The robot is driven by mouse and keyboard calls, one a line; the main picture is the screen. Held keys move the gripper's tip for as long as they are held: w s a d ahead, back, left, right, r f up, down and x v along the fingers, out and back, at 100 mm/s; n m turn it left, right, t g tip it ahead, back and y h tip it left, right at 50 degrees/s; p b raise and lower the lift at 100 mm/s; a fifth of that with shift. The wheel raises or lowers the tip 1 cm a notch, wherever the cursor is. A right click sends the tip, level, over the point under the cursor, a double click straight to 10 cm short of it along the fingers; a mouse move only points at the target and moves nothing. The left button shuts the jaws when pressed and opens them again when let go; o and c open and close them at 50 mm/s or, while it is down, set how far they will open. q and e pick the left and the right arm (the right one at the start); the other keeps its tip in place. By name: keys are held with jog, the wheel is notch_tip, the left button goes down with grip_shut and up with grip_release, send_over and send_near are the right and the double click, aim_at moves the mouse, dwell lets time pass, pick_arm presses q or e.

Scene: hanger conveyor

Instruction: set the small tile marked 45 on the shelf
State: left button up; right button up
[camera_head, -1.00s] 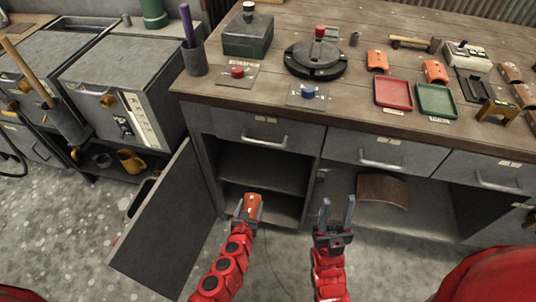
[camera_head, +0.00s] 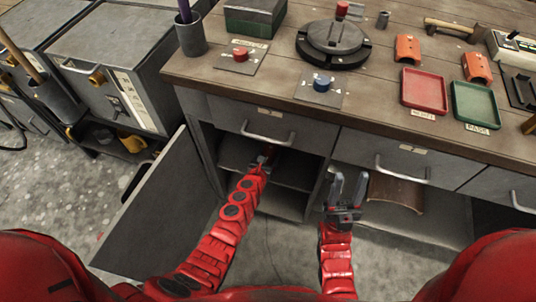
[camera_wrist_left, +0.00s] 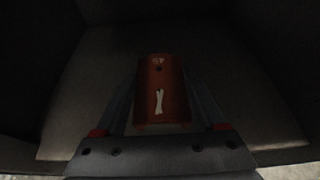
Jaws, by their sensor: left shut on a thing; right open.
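A curved orange tile (camera_wrist_left: 160,88) is held between the fingers of my left gripper (camera_wrist_left: 160,112). It carries a pale mark and a small label at its far end, too dark to read. In the head view my left gripper (camera_head: 264,160) reaches into the open cabinet, at the level of its shelf (camera_head: 296,174). The tile is mostly hidden there. The wrist view shows a grey surface (camera_wrist_left: 75,110) beneath the tile; I cannot tell whether they touch. My right gripper (camera_head: 347,190) is open and empty in front of the bench.
The cabinet door (camera_head: 150,215) stands open at the left. A drawer (camera_head: 265,125) lies above the opening. On the bench are a red tray (camera_head: 425,90), a green tray (camera_head: 474,104) and orange tiles (camera_head: 407,48). A curved brown piece (camera_head: 398,194) lies in the right-hand bay.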

aim_at(266, 150)
pick_arm(q)
jog(key=w, duration=0.1)
jog(key=w+b, duration=0.1)
jog(key=w, duration=0.1)
jog(key=shift+w+a+f, duration=0.15)
jog(key=shift+w+f, duration=0.05)
notch_tip(266, 150, down, 4)
jog(key=b, duration=0.3)
jog(key=shift+r, duration=0.35)
jog(key=shift+f, duration=0.15)
jog(key=o, duration=1.1)
jog(key=shift+f+b, duration=0.1)
jog(key=shift+b, duration=0.2)
jog(key=o, duration=0.5)
jog(key=shift+c, duration=0.2)
